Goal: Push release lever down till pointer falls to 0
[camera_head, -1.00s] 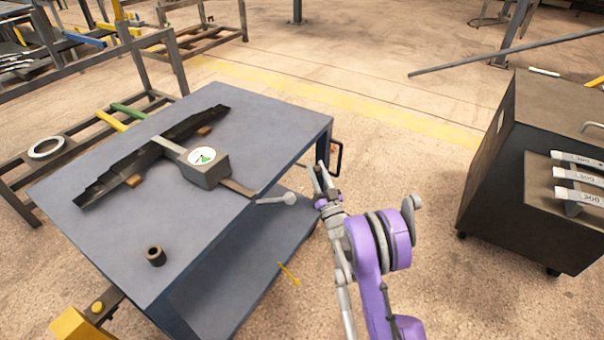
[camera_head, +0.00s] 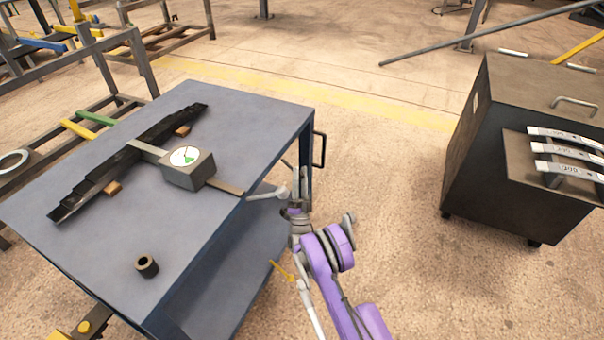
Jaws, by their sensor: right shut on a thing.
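A grey gauge box (camera_head: 197,174) with a round white dial (camera_head: 184,156) sits on the blue-grey table (camera_head: 240,125). The dial has a green mark; its pointer is too small to read. A flat bar runs from the box to the table's right edge. The pale release lever (camera_head: 265,195) sticks out past that edge, its rounded end at the right. My right gripper (camera_head: 298,182) is at the lever's rounded end, shut on it; the fingers partly hide the contact. My left gripper is not in view.
Dark stacked leaf springs (camera_head: 125,165) lie across the table. A dark bushing (camera_head: 147,266) stands near its front. A dark cabinet (camera_head: 480,170) with labelled curved strips stands at the right. Open floor (camera_head: 380,170) lies between table and cabinet.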

